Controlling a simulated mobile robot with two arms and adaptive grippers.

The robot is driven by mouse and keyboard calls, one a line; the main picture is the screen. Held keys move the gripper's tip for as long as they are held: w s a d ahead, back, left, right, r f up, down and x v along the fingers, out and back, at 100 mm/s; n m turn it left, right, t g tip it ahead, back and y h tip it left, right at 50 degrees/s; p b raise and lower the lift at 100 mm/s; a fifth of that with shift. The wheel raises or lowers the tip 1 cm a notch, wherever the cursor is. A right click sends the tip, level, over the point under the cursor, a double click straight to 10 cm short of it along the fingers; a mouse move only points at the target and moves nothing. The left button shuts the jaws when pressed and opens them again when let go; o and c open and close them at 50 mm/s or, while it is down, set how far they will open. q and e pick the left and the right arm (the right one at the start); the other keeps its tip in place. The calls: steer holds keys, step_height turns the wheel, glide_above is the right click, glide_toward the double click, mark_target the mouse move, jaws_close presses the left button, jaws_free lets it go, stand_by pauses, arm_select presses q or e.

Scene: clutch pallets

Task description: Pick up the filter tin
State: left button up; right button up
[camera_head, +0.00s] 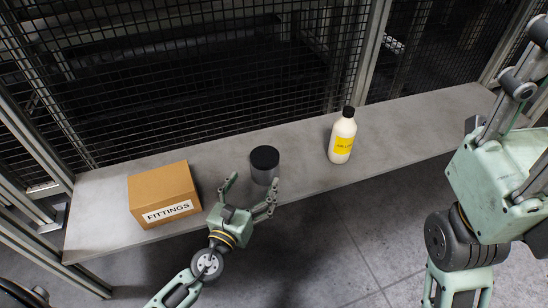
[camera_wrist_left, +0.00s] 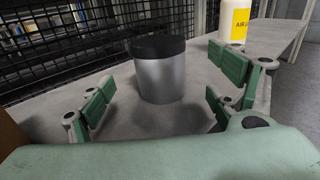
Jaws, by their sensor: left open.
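The filter tin (camera_head: 264,166) is a short grey metal cylinder with a black top, standing upright on the grey bench, between a cardboard box and a white bottle. My left gripper (camera_head: 252,189) is open just in front of it, its fingers pointing toward it. In the left wrist view the tin (camera_wrist_left: 160,72) stands ahead, between the two spread green fingers (camera_wrist_left: 166,90), and no finger appears to touch it. My right arm shows large at the right of the head view; I cannot make out its fingertips there.
The cardboard box (camera_head: 163,189) labelled FITTINGS stands left of the tin. The white bottle (camera_head: 342,138) with a yellow label and black cap stands to its right. Black wire mesh (camera_head: 180,70) runs behind the bench (camera_head: 105,215). The bench's right part is clear.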

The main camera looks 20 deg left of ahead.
mark_target(265, 161)
arm_select(q)
steer(key=w, duration=0.3)
steer(key=shift+d+r, duration=0.2)
steer(key=shift+r, duration=0.1)
steer(key=w, duration=0.5)
steer(key=shift+w+d, duration=0.25)
steer(key=shift+c, duration=0.7)
steer(key=c, duration=1.3)
steer(key=shift+c, duration=0.3)
